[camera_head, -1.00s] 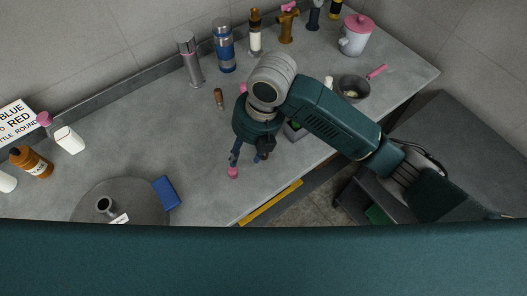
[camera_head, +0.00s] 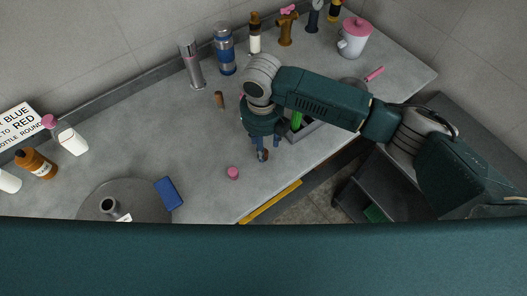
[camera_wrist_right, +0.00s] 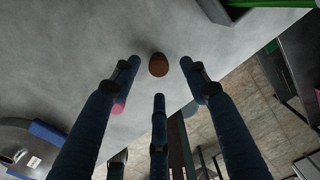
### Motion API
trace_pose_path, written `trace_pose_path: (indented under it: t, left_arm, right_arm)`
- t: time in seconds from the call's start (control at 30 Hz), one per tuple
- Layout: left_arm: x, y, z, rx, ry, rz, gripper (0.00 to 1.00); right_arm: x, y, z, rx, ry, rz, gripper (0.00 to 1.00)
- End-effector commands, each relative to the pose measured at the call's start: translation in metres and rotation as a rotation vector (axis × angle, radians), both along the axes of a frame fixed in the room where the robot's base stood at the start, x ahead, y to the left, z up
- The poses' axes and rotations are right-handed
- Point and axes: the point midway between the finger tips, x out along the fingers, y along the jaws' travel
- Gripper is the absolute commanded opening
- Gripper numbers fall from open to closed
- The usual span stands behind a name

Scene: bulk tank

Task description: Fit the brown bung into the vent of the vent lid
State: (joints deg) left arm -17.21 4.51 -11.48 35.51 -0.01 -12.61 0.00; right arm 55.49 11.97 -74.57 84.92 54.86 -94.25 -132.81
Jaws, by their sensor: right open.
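The brown bung (camera_head: 264,155) is on the grey worktop, right under my right gripper (camera_head: 264,147), partly hidden by its fingers. In the right wrist view the bung (camera_wrist_right: 158,65) is a brown rounded shape seen between and beyond the spread fingertips of the right gripper (camera_wrist_right: 160,85), which is open and empty. My left gripper is out of view.
A pink bung (camera_head: 232,173) stands close to the left of the gripper. A slim brown item (camera_head: 220,99), flasks and bottles stand towards the wall. A grey tray (camera_head: 308,129) with something green is behind the right arm.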

Motion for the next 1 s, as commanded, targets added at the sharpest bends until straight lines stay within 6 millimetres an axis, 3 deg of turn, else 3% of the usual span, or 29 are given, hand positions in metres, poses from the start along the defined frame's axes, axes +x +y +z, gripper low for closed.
trace_pose_path:
  t: [0.03, 0.2, 0.47, 0.7, 1.0]
  left_arm:
    - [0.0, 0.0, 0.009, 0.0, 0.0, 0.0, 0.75]
    - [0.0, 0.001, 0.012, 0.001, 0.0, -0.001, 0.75]
    - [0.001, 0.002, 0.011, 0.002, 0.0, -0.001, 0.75]
    - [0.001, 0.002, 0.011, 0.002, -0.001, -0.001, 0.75]
    - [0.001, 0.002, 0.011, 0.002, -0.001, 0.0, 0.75]
  right_arm:
    - [-0.002, 0.001, -0.005, -0.002, 0.005, 0.0, 0.45]
    - [-0.001, 0.0, -0.027, -0.001, 0.001, -0.001, 0.45]
    - [0.0, 0.0, -0.031, 0.0, -0.002, 0.0, 0.45]
    - [0.0, 0.0, -0.031, -0.001, -0.001, 0.0, 0.04]
    - [0.0, 0.0, -0.031, -0.001, -0.001, -0.001, 0.04]
